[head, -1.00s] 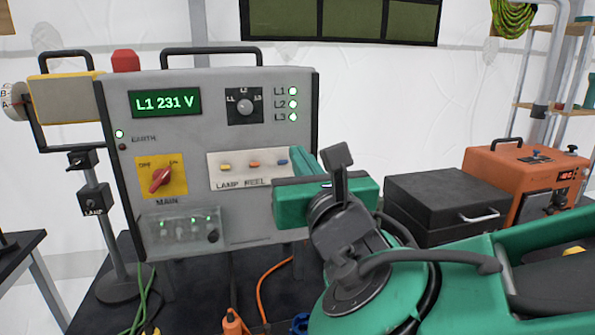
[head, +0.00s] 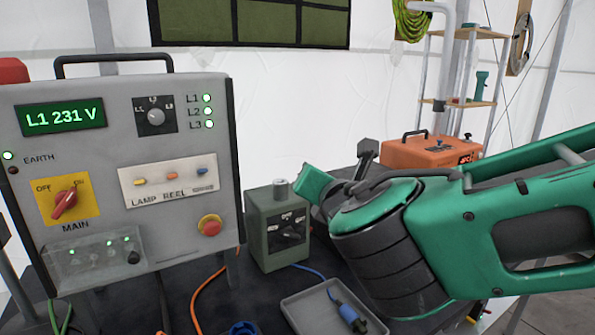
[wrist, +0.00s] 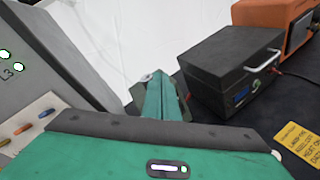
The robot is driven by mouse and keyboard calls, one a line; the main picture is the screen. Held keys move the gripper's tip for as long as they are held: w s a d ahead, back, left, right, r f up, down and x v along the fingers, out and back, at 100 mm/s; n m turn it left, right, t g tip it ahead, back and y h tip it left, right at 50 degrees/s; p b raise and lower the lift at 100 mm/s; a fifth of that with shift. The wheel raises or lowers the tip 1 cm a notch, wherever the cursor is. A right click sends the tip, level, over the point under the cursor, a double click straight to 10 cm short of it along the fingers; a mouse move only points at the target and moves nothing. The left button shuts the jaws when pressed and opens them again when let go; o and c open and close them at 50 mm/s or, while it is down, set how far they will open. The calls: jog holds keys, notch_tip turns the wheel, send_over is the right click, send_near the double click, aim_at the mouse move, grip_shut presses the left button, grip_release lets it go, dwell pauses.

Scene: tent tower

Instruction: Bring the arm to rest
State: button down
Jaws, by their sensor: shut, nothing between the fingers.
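My arm's green links cross the right half of the head view. My gripper (head: 312,184) shows there only as a green end piece, partly hidden by my own wrist. In the wrist view the two green fingers of my gripper (wrist: 161,98) lie together, shut and empty. They point past the right edge of the grey panel (head: 120,100) and appear clear of it. The panel reads "L1 231 V" and its red MAIN switch (head: 65,204) points towards ON. Green lamps are lit at L1, L2 and L3.
A grey-green box with a knob (head: 277,238) stands right of the panel. A grey tray (head: 296,312) holds a blue connector (head: 347,311). A black case (wrist: 218,75) and an orange unit (head: 425,152) stand further right. Cables cross the dark table.

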jog(key=w+d+f+m+g+h, duration=0.1)
jog(key=d+f+m+g+h, duration=0.15)
jog(key=d+m, duration=0.4)
jog(key=w+d+f+m+g+h, duration=0.1)
jog(key=d+f+m+h, duration=0.2)
jog(key=d, duration=0.6)
jog(key=s+d+f+m+g, duration=0.2)
jog(key=s+d+f+m, duration=0.25)
jog(key=d, duration=0.35)
jog(key=s+d+f+m+g, duration=0.3)
jog(key=d+f+m, duration=0.1)
jog(key=d+m, duration=0.25)
jog(key=s+d+f+m+g+y, duration=0.1)
jog(key=s+d+f+m+g, duration=0.1)
jog(key=s+m, duration=0.3)
jog(key=s+d+f+m+g+y, duration=0.1)
jog(key=s+d+f+m+g, duration=0.1)
jog(key=s+m, duration=0.4)
jog(key=s+d+f+m+g+y, duration=0.1)
jog(key=s+m, duration=0.5)
jog(key=s, duration=0.6)
jog(key=d+f+g, duration=0.1)
jog(key=d+g, duration=0.1)
jog(key=d, duration=0.1)
jog(key=shift+d, duration=0.15)
jog(key=shift+m, duration=0.25)
